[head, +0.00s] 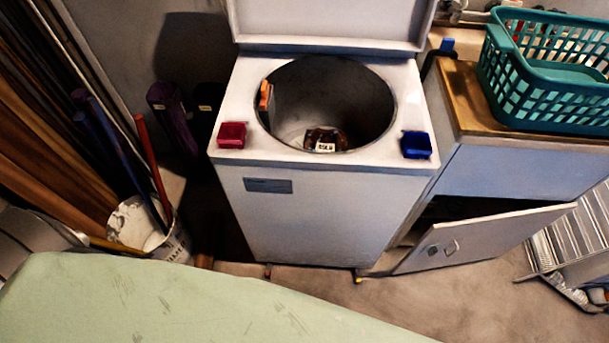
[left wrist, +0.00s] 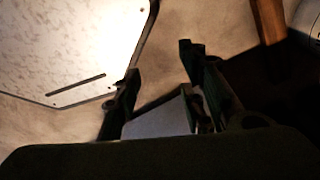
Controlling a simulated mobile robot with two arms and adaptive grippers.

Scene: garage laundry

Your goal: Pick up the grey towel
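I cannot make out a grey towel in either view. My left gripper (left wrist: 160,62) shows in the left wrist view with its two dark fingers apart. Pale floor lies beyond the fingertips. A flat grey shape (left wrist: 160,118) shows low between the fingers, and I cannot tell what it is. Neither gripper shows in the head view, and my right gripper is in no view.
A white top-loading washer (head: 312,215) stands open, with a red box (head: 232,135) and blue box (head: 416,145) on top. A teal basket (head: 562,107) sits on a cabinet whose door (head: 480,238) hangs open. A pale green surface (head: 170,305) fills the foreground.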

